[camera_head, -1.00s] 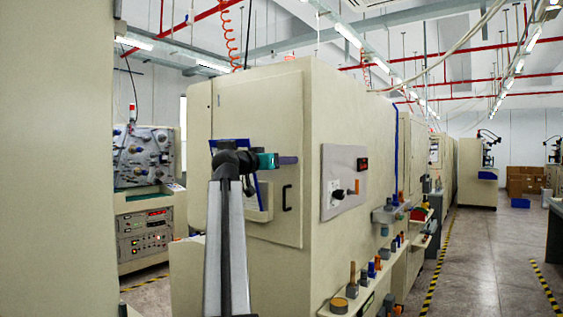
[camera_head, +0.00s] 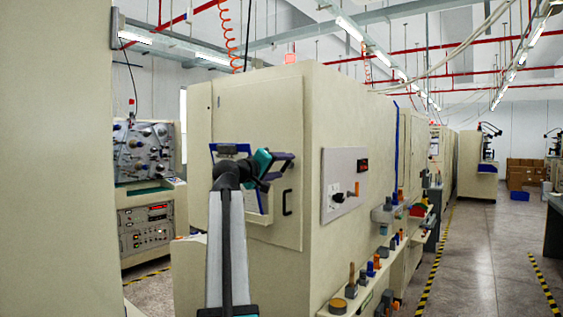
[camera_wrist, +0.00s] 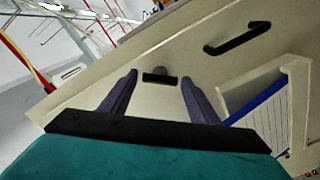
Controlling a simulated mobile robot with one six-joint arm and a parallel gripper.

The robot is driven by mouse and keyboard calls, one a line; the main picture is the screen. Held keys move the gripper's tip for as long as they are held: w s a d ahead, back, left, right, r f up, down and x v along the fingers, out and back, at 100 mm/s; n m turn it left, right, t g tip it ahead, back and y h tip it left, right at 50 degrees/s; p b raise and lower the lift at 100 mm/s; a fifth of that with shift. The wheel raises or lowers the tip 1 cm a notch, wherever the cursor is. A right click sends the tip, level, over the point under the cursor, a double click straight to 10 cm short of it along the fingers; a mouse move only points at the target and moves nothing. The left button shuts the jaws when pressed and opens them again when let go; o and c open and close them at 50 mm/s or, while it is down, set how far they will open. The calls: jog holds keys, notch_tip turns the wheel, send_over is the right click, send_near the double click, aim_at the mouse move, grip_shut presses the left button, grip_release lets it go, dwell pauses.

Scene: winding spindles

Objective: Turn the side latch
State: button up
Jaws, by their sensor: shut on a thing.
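The side latch (camera_wrist: 160,78) is a short black bar with a grey round boss behind it, on the cream cabinet door. The bar lies level across the fingers, at an angle to the black door handle (camera_wrist: 237,38) and the door edges. In the head view my gripper (camera_head: 288,157), with its teal body, is tilted in front of the door (camera_head: 270,105); the latch is hidden there.
The black door handle also shows in the head view (camera_head: 287,202), below my gripper. A blue-edged document pocket (camera_wrist: 262,107) is on the door beside the fingers. A control panel (camera_head: 345,185) with a knob is round the corner. Spindles and bobbins stand on ledges at right; the aisle is clear.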

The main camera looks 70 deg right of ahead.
jog(key=n+p, duration=0.3)
jog(key=n, duration=0.1)
jog(key=shift+s+r+n, duration=0.1)
jog(key=shift+n, duration=0.2)
jog(key=shift+n+p, duration=1.25)
jog(key=shift+n, duration=0.25)
jog(key=o, duration=1)
jog(key=shift+o, duration=0.2)
jog(key=shift+a, duration=0.15)
